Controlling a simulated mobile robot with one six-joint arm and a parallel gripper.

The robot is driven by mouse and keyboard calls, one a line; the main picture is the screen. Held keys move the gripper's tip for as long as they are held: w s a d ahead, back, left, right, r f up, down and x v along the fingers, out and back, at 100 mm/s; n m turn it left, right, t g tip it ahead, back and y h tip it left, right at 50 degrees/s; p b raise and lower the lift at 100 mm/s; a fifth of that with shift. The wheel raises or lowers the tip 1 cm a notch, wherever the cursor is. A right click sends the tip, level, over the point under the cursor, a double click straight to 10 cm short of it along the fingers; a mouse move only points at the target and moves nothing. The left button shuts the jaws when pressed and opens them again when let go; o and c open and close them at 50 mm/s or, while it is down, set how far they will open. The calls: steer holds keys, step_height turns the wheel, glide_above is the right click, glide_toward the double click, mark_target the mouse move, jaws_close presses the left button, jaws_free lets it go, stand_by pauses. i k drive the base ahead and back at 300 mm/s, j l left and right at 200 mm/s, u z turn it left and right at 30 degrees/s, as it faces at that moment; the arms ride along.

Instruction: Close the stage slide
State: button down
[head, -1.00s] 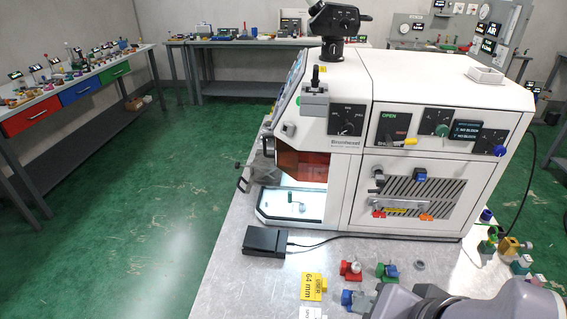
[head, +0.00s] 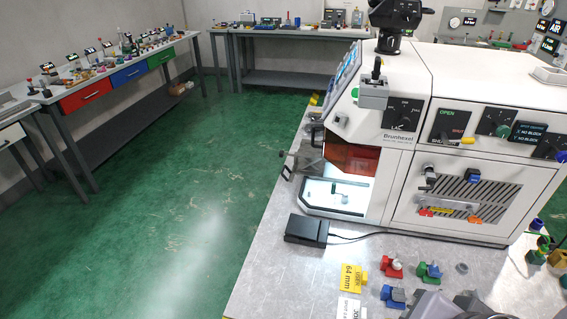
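The white Brunhexel machine (head: 395,160) stands on the metal bench, with a lit chamber (head: 318,197) in its lower left front. A small green-grey part shows on the bright floor of the chamber. An orange-red window (head: 352,160) is above it. A grey bracket-like handle (head: 290,165) sticks out at the machine's left side. I cannot tell which part is the stage slide or how far it is open. A grey piece of my arm shows at the bottom right edge; my gripper is out of the picture.
A black box (head: 305,230) with a cable lies before the chamber. A yellow 64 mm tag (head: 352,279), a red part (head: 391,267) and blue and green parts lie on the bench front. Open green floor (head: 190,220) lies left; a drawer table (head: 110,85) stands beyond.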

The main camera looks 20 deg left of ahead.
mark_target(313, 168)
steer(key=j+z, duration=0.1)
steer(key=j, duration=0.45)
steer(key=j+z, duration=0.1)
steer(key=j, duration=0.4)
steer(key=k+j+z, duration=0.1)
steer(key=j, duration=0.45)
steer(key=k+j+z, duration=0.1)
steer(key=j, duration=0.4)
steer(key=k+j+z, duration=0.1)
steer(key=j, duration=0.45)
steer(key=k+j+z, duration=0.1)
steer(key=j, duration=0.4)
steer(key=i+j+z, duration=0.25)
steer(key=i+j, duration=0.35)
steer(key=i+j+z, duration=0.2)
steer(key=i+j, duration=0.35)
steer(key=j, duration=0.25)
